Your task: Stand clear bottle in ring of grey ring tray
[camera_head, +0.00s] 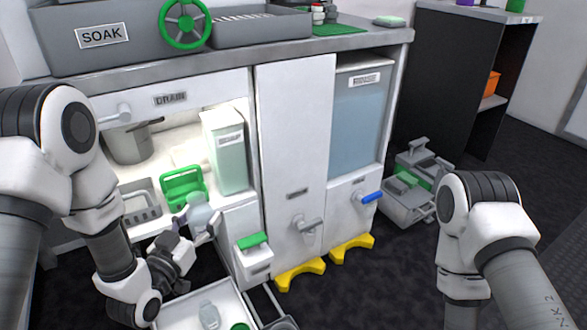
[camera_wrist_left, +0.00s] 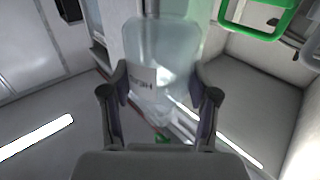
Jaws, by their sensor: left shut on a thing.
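My left gripper (camera_head: 204,226) is shut on a clear bottle (camera_head: 198,208), held in front of the lit open bay of the cabinet. In the left wrist view the bottle (camera_wrist_left: 155,55) stands between the two fingers (camera_wrist_left: 160,95), with a printed label low on its side. A grey tray (camera_head: 141,216) with openings sits in the bay, left of the bottle; I cannot tell for certain that it is the ring tray. My right arm shows at the right, but its gripper is out of the picture.
A green-framed holder (camera_head: 181,182) is close behind the bottle. A pale tank (camera_head: 229,160) stands right of it. Below, a white bin (camera_head: 176,318) holds another clear bottle (camera_head: 209,316). A grey pot (camera_head: 127,146) is at the bay's back left.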

